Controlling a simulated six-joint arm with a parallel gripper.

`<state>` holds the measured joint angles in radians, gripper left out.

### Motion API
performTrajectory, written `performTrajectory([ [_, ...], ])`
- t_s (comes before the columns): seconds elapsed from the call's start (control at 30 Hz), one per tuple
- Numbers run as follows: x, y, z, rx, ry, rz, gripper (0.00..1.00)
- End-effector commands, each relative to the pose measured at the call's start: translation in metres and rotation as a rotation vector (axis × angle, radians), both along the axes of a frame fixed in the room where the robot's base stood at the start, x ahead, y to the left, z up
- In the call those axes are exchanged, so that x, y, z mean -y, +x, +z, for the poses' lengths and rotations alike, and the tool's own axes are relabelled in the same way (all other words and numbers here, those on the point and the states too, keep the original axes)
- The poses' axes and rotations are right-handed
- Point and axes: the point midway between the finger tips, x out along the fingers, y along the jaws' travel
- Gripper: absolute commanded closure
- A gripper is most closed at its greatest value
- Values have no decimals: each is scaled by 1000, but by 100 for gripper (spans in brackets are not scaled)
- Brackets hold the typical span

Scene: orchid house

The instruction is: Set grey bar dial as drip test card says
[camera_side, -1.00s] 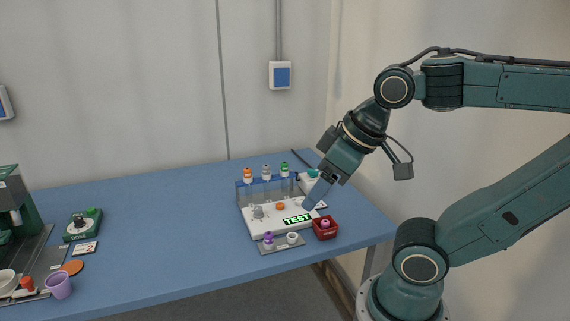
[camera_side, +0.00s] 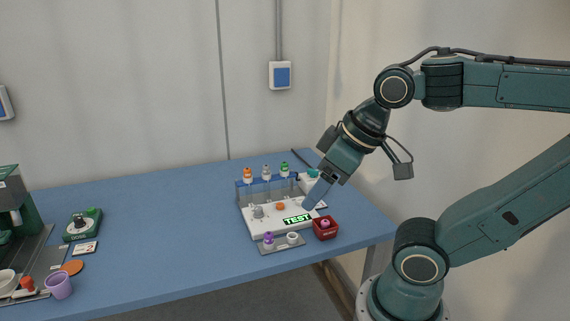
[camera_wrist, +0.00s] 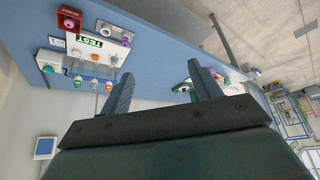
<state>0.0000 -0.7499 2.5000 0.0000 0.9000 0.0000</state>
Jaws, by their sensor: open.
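The grey bar dial (camera_side: 258,211) appears to be the grey knob on the left of the white test station (camera_side: 252,227); its setting is too small to read. It seems to show in the wrist view (camera_wrist: 115,61) too. The station bears a lit green TEST sign (camera_side: 297,219). A small card partly shows behind my gripper at the station's right; I cannot tell whether it is the drip test card. My gripper (camera_side: 312,197) is open and empty, above the station's right side in the side view. Its two fingers (camera_wrist: 164,85) are spread in the wrist view.
An orange knob (camera_side: 280,206) is beside the grey one. Capped vials (camera_side: 266,172) stand behind. A red box (camera_side: 325,229) and a grey tray (camera_side: 282,246) with purple and white pieces are in front. A green dial box (camera_side: 81,227) and card (camera_side: 83,248) are left. Mid-table is clear.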

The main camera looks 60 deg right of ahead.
Motion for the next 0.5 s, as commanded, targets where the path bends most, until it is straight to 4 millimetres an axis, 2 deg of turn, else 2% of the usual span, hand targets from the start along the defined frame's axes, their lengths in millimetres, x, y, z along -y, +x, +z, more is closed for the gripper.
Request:
performTrajectory([
  [0.13, 0, 0, 0, 0, 0, 0, 37],
  [0.2, 0, 0, 0, 0, 0, -1, 51],
  [0.23, 0, 0, 0, -1, 1, -2, 54],
  [0.5, 5, 15, 7, -26, 28, -78, 54],
])
